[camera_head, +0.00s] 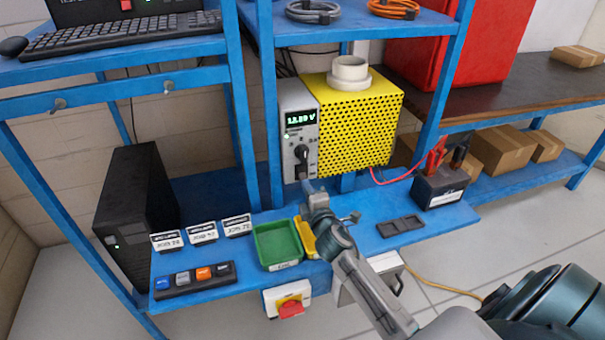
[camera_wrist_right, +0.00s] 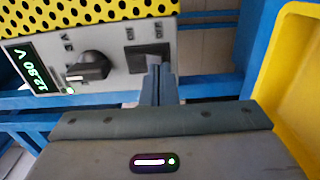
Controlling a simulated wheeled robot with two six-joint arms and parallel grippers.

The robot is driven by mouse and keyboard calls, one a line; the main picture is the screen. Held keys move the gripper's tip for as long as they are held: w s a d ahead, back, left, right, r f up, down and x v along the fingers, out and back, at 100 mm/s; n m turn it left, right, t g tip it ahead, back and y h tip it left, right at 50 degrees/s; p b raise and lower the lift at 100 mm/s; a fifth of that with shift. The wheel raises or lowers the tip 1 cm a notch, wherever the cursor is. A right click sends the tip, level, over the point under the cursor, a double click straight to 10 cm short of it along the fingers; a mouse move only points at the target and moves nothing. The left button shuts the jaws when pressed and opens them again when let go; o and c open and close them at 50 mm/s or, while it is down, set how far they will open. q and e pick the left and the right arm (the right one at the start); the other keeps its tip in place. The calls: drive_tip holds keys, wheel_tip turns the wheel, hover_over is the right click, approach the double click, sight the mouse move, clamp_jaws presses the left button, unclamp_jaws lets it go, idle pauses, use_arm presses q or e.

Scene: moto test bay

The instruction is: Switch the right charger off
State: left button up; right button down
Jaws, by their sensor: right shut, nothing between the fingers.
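The charger's grey front panel (camera_head: 285,110) is on the left face of a yellow perforated box (camera_head: 362,128). Its green display (camera_head: 300,118) is lit, reading about 12.8 to 12.9 V. A black knob (camera_head: 301,152) sits below it. The right wrist view also shows the display (camera_wrist_right: 42,67), the knob (camera_wrist_right: 92,67) and a dark switch (camera_wrist_right: 138,58). My right gripper (camera_head: 307,186) is shut and empty. Its fingertips (camera_wrist_right: 154,66) are at the switch and cover part of it. I cannot tell whether they touch it, or its position. My left gripper is not in view.
On the blue shelf are a green bin (camera_head: 277,245), a yellow bin (camera_head: 306,240), a black tray (camera_head: 400,226) and a battery (camera_head: 440,188) with a red clamp. A red-handled switch box (camera_head: 289,302) hangs at the front edge. Blue posts flank the charger.

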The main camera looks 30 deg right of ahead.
drive_tip(key=shift+x, duration=1.05)
drive_tip(key=shift+r, duration=0.2)
drive_tip(key=shift+s, duration=0.1)
drive_tip(key=v, duration=0.8)
drive_tip(key=shift+s+f, duration=0.2)
drive_tip(key=shift+s, duration=0.1)
drive_tip(key=shift+a, duration=0.15)
idle(0.4)
